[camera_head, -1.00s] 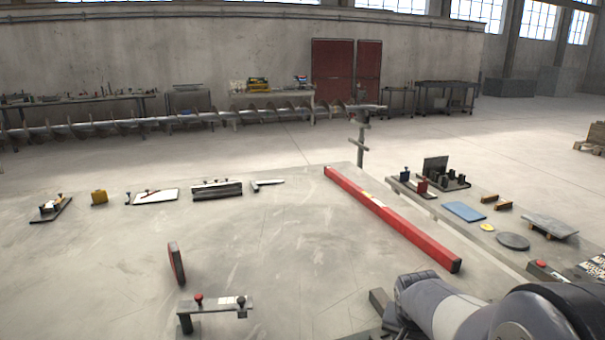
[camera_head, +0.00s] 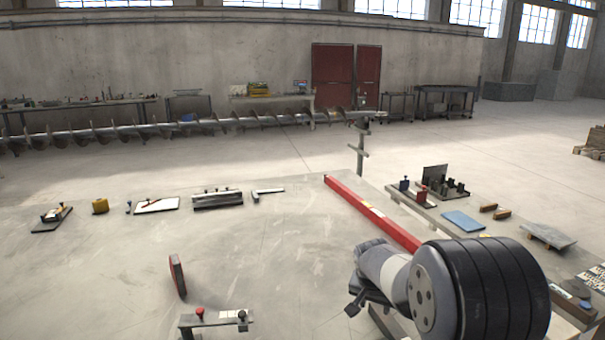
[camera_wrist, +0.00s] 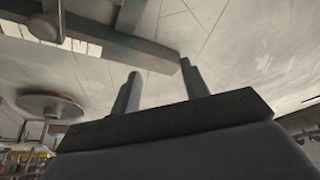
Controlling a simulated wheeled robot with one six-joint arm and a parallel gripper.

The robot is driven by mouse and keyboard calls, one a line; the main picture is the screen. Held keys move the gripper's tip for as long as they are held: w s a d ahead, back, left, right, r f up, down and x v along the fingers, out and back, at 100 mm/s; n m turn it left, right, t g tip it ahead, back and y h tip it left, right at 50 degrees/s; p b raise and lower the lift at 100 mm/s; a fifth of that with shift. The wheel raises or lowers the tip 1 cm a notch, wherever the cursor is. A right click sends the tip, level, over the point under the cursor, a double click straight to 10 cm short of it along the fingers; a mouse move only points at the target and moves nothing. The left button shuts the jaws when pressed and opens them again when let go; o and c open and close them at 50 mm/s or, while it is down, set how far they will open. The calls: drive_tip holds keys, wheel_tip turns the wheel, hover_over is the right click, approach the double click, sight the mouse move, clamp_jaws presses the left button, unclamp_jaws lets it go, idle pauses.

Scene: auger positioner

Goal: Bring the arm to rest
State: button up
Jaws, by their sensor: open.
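My gripper (camera_wrist: 158,90) shows in the wrist view with its two fingers apart and nothing between them. In the head view my arm reaches in from the lower right, over the near end of the long red bar (camera_head: 365,208) on the table. The arm's end (camera_head: 358,295) is partly in view there, low over the table's right side. The near end of the red bar is hidden behind my arm. The wrist view is tilted and shows pale floor and a grey beam behind the fingers.
A small stand with a red knob (camera_head: 215,319) and a red-edged disc (camera_head: 177,275) stand at the table's front left. A side bench at right holds a blue plate (camera_head: 463,221). The table's middle is clear.

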drive_tip(key=v, duration=0.9)
drive_tip(key=s+f+n+g+p, duration=0.1)
drive_tip(key=s+n, duration=0.5)
drive_tip(key=n, duration=0.6)
drive_tip(key=shift+f+g+y+p, duration=0.15)
drive_tip(key=shift+g+y+p, duration=0.25)
drive_tip(key=shift+g+p, duration=0.1)
